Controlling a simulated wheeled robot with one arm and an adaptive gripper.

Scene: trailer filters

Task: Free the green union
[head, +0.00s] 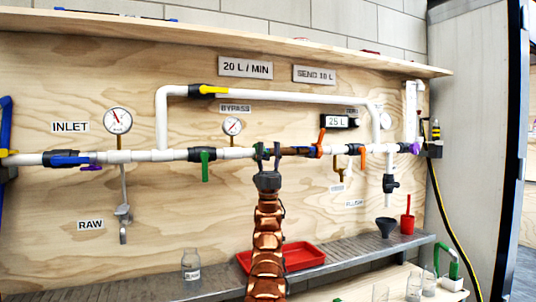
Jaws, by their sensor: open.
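My gripper (268,149) is raised in front of the white pipe line, its two dark fingers pointing up and apart, at pipe height. A bit of green shows on the pipe at the left finger (258,147); it may be the green union, mostly hidden by the finger. I cannot tell whether the fingers touch it. A brown pipe section (296,151) starts just right of the fingers. A dark valve with a hanging green handle (205,168) sits on the same pipe to the left.
A red-orange handle (321,142) stands right of the brown section. A gauge (232,126) and the bypass pipe (270,97) are above. Below, a grey shelf (340,252) holds a red tray (304,257), a clear jar (191,264) and a dark funnel (386,226).

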